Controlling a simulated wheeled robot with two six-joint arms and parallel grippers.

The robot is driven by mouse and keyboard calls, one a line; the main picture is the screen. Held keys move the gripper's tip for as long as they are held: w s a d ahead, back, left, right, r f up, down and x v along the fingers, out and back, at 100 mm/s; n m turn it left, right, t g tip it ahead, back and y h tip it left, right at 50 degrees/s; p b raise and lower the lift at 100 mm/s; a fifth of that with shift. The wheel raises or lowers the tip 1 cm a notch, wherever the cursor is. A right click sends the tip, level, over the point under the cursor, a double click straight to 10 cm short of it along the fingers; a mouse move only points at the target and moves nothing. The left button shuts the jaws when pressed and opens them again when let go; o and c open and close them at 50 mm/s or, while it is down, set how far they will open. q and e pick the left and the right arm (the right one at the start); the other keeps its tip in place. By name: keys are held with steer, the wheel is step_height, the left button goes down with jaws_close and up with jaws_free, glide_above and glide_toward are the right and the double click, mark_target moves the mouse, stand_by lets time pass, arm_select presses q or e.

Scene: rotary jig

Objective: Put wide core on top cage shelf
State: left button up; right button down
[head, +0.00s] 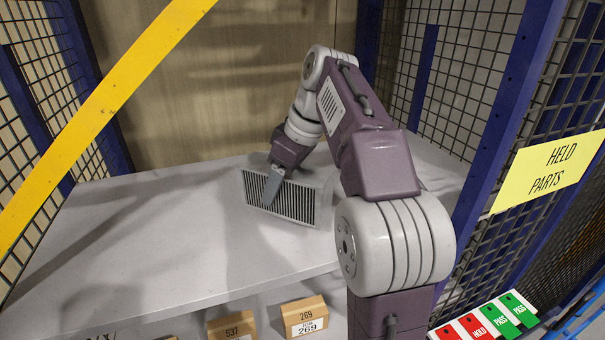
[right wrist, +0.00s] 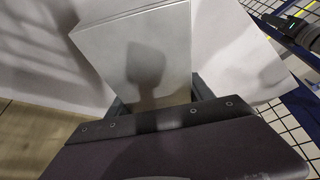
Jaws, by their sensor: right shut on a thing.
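The wide core (head: 295,200), a grey box-shaped block with dark vertical fins on its front face, is at the top cage shelf (head: 150,225), right of the shelf's middle. My right gripper (head: 271,190) is shut on it, with one finger lying across the finned face. In the right wrist view the core (right wrist: 160,45) shows as a plain pale block between the fingers, its fins hidden. It is at or just above the shelf surface; I cannot tell whether it touches. My left gripper is not in view.
Mesh walls with blue posts (head: 499,120) flank the shelf. A yellow bar (head: 100,100) crosses the upper left. Small cardboard boxes (head: 305,315) sit below the shelf's front edge. A "HELD PARTS" sign (head: 548,170) and red and green tags (head: 500,318) are right. The shelf's left is clear.

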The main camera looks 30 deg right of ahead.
mark_target(278, 200)
steer(key=shift+w+a+f, duration=0.15)
steer(key=shift+w+a, duration=0.05)
steer(key=shift+w, duration=0.1)
steer(key=shift+w+f, duration=0.25)
steer(key=shift+f, duration=0.05)
step_height(278, 200, down, 3)
steer(key=shift+f, duration=0.15)
steer(key=shift+s+f, duration=0.1)
steer(key=shift+f, duration=0.05)
steer(key=shift+f, duration=0.2)
steer(key=shift+c, duration=2)
jaws_free()
